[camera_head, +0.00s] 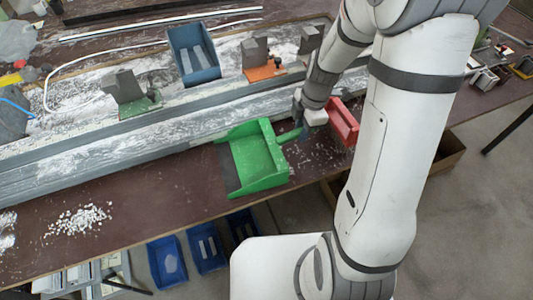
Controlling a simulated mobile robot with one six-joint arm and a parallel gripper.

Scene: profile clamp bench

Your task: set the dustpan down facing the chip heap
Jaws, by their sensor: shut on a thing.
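The green dustpan (257,158) is over the front part of the brown bench, right of centre. Its dark-lipped open edge is on the left, and its handle (289,136) runs right to my gripper (301,130). My gripper is shut on the handle; the fingers are small and partly hidden by my wrist. I cannot tell whether the pan touches the bench or hangs just above it. The white chip heap (78,221) lies on the bench at the lower left, well apart from the pan.
A grey aluminium rail (110,160) runs behind the pan, with clamps (130,95) and a blue bin (194,57) beyond. A red bin (343,122) stands right of my wrist. Scattered chips (310,157) lie near it. Bare bench (165,205) separates pan and heap. Blue bins (167,262) sit below the edge.

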